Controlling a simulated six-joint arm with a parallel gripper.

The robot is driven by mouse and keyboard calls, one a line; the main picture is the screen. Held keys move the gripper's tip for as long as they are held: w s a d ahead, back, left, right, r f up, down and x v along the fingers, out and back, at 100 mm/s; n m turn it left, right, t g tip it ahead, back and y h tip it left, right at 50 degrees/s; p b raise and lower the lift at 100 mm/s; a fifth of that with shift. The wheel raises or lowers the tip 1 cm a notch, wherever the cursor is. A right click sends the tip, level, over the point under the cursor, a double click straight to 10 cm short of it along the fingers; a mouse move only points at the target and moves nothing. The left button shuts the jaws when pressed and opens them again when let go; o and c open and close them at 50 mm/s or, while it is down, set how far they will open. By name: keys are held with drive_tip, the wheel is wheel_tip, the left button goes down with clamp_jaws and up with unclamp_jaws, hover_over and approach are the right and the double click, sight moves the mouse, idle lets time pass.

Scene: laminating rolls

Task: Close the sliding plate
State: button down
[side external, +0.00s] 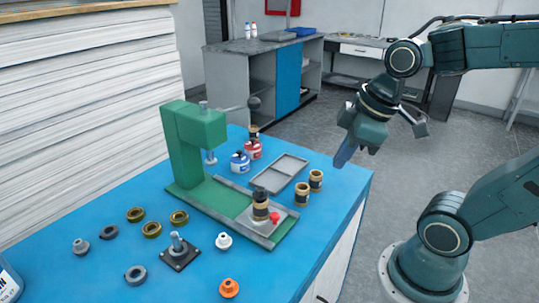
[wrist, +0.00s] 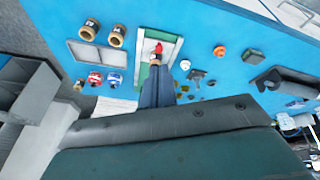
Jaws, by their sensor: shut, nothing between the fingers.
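A green press (side external: 190,140) stands on the blue table. Its base channel holds a grey sliding plate (side external: 254,226) with a red knob (side external: 275,215), at the front end, out from under the press head. A black and brass roll (side external: 260,204) stands upright on the plate. My gripper (side external: 343,158) is shut and empty, pointing down above the table's right edge, apart from the plate. In the wrist view its fingers (wrist: 156,76) reach toward the red knob (wrist: 158,47) and hide part of the press.
A grey tray (side external: 280,172) and two brass rolls (side external: 308,187) lie right of the press. Red and blue jars (side external: 246,156) stand behind. Several rings, a bolt base (side external: 180,252) and an orange knob (side external: 229,288) lie in front and left. Air above the table's right side is free.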

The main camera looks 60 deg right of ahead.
drive_tip(key=w+d+f+n+y, duration=0.2)
drive_tip(key=f+n, duration=0.3)
drive_tip(key=n, duration=0.3)
drive_tip(key=w+d+f+n+g+y, duration=0.1)
drive_tip(key=w+d+f+n+y, duration=0.2)
drive_tip(key=n, duration=0.6)
drive_tip(key=shift+w+d+f+y, duration=0.2)
drive_tip(key=shift+d+f+y, duration=0.2)
drive_tip(key=shift+d+f, duration=0.9)
drive_tip(key=shift+a+f, duration=0.15)
drive_tip(key=x, duration=1)
drive_tip(key=shift+w+a, duration=0.25)
drive_tip(key=shift+w, duration=0.1)
drive_tip(key=shift+w+a+f, duration=0.1)
drive_tip(key=shift+w+a, duration=0.2)
drive_tip(key=shift+w, duration=0.3)
drive_tip(key=shift+w+a+f, duration=0.15)
drive_tip(key=shift+w+a, duration=0.15)
drive_tip(key=shift+w, duration=0.3)
drive_tip(key=shift+w, duration=0.1)
drive_tip(key=w, duration=1.7)
drive_tip(key=shift+w, duration=0.1)
